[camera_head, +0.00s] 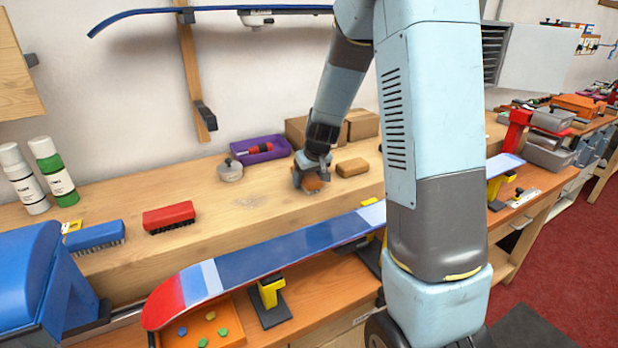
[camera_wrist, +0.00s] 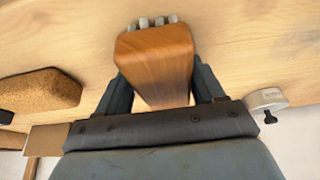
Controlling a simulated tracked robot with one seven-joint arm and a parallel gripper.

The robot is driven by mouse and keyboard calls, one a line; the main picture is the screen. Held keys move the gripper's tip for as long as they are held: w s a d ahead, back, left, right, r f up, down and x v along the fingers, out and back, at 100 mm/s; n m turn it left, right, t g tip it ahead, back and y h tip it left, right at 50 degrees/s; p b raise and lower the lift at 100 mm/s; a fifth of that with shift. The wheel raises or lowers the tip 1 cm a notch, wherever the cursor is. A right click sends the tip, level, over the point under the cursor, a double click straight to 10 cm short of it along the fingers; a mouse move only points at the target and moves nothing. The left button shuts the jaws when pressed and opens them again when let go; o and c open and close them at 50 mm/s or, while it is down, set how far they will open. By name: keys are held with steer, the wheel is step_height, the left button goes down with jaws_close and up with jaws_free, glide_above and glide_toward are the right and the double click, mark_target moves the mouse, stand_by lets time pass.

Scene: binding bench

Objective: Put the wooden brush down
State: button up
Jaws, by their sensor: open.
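The wooden brush (camera_wrist: 157,62) is a brown wood block with pale bristle tufts at its far end in the wrist view. It sits between the two fingers of my gripper (camera_wrist: 160,82), which is open around it. In the head view my gripper (camera_head: 311,176) is low over the wooden bench shelf (camera_head: 205,242), and a small brown part of the brush (camera_head: 313,185) shows under it. The brush appears to be at the shelf surface; its underside contact is hidden.
A cork block (camera_head: 352,167) lies just right of my gripper, and a round grey-white tin (camera_head: 229,171) stands to its left. Behind are a purple tray (camera_head: 240,158) and cardboard boxes (camera_head: 362,124). Red (camera_head: 169,217) and blue (camera_head: 94,236) brushes lie left. A snowboard (camera_head: 265,259) spans the front.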

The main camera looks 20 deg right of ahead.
steer(key=shift+s+a+f, duration=0.35)
steer(key=shift+a, duration=0.05)
steer(key=shift+w+r, duration=0.1)
steer(key=shift+r, duration=0.15)
steer(key=v, duration=1.2)
steer(key=shift+w+d+r, duration=0.25)
steer(key=s+r, duration=0.3)
steer(key=s, duration=0.6)
steer(key=s+r+m, duration=0.1)
steer(key=s+r, duration=0.3)
steer(key=s, duration=0.5)
steer(key=s+r+m+t, duration=0.1)
steer(key=s+r, duration=0.3)
steer(key=s, duration=0.6)
steer(key=shift+a+h, duration=0.35)
steer(key=shift+h, duration=0.05)
